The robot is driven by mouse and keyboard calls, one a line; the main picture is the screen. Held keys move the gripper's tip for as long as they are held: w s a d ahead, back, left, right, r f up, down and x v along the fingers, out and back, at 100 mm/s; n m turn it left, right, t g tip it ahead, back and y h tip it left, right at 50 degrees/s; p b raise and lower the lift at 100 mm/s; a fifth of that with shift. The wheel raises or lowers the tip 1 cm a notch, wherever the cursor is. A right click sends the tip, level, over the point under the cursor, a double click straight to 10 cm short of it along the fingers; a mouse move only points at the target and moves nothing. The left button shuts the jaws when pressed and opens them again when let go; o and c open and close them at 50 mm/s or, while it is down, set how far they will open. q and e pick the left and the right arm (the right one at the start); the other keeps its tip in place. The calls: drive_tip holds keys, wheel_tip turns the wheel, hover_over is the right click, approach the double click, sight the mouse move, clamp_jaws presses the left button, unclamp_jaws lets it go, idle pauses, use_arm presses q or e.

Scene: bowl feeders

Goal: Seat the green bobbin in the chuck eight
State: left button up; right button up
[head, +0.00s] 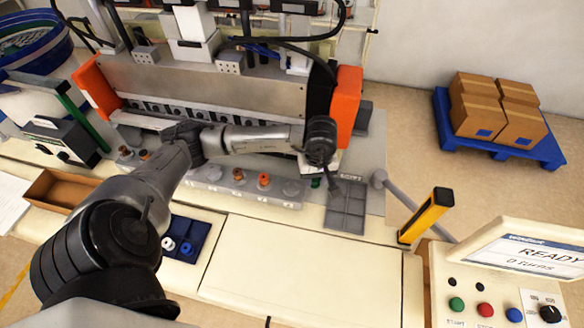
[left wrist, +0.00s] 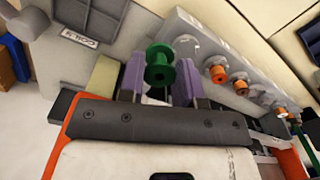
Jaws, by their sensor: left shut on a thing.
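The green bobbin (left wrist: 160,72) is between the two purple-grey fingers of my left gripper (left wrist: 158,84), which is shut on it. In the head view the green bobbin (head: 316,183) shows only as a small patch below my left gripper (head: 322,168); my wrist hides most of it. The grey chuck rail (head: 215,188) runs to the left of the gripper. Its rightmost chuck (head: 292,188) looks empty and is close beside the bobbin, with a visible gap. In the left wrist view that pale chuck (left wrist: 186,45) is just right of the bobbin. I cannot read the chuck numbers.
Orange bobbins (head: 263,180) stand on other chucks of the rail. A grey compartment tray (head: 346,222) lies right of the gripper. A dark blue tray (head: 203,232) holds white and blue rings. A yellow-black post (head: 426,216) and control panel (head: 520,270) stand at right.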

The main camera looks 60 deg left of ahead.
use_arm(q)
drive_tip(key=shift+s+a+f+n+b, duration=0.3)
drive_tip(key=shift+s+a+f+n, duration=0.4)
drive_tip(key=shift+a+f, duration=0.4)
drive_tip(key=shift+s+a+f+n+b, duration=0.35)
drive_tip(key=shift+s+a+f+n, duration=0.3)
drive_tip(key=shift+a+f, duration=0.45)
drive_tip(key=shift+s+a+f+n+b, duration=0.3)
drive_tip(key=shift+s+a+f+n, duration=0.4)
drive_tip(key=shift+a, duration=0.65)
wheel_tip(320, 180, down, 2)
drive_tip(key=shift+w+f+b, duration=0.1)
drive_tip(key=shift+w+b, duration=0.05)
drive_tip(key=shift+b, duration=0.3)
drive_tip(key=shift+f, duration=0.1)
drive_tip(key=shift+b, duration=0.35)
drive_tip(key=shift+b, duration=0.3)
drive_tip(key=shift+f, duration=0.1)
